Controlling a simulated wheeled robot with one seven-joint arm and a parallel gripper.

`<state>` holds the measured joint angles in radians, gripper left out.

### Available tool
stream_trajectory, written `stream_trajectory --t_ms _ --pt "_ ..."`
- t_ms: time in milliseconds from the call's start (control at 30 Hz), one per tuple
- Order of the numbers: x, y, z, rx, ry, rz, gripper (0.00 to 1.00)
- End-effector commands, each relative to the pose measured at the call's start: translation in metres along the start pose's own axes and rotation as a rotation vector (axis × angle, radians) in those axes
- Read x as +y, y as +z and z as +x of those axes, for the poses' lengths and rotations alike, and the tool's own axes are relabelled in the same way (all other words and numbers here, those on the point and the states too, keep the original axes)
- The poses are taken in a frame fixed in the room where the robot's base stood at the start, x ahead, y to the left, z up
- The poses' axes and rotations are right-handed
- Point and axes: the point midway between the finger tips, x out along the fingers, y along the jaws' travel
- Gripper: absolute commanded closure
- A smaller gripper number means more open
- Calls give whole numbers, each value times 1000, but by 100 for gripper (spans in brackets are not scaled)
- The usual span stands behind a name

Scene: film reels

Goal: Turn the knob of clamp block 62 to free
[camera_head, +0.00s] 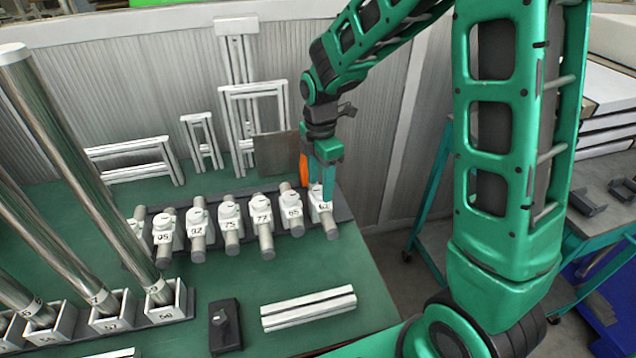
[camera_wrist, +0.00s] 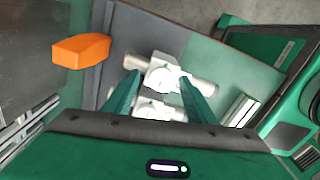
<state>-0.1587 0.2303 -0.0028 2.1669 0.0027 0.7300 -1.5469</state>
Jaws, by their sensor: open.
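Clamp block 62 (camera_head: 322,212) is the rightmost white block in a row on a dark rail near the table's right end. In the wrist view, what looks like this block (camera_wrist: 163,76) lies between the fingertips, with a round white knob on top and a grey cylinder through it. My gripper (camera_head: 325,190) points down over block 62. It is open in the wrist view (camera_wrist: 159,78), one finger on each side of the knob. I cannot tell whether a finger touches it. The knob's setting is not readable, and the fingers partly hide it in the head view.
Clamp block 65 (camera_head: 292,211) stands close on the left, with block 77 (camera_head: 262,216) and others beyond. An orange piece (camera_head: 304,170) stands just behind the row, also visible in the wrist view (camera_wrist: 82,50). White bars (camera_head: 308,308) lie in front on the green table.

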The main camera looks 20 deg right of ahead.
Motion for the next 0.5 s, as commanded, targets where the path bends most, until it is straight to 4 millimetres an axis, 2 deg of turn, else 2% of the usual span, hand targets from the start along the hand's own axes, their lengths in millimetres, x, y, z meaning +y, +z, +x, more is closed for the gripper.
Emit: stream_trajectory --t_ms 500 --pt "2 1 -86 0 6 1 49"
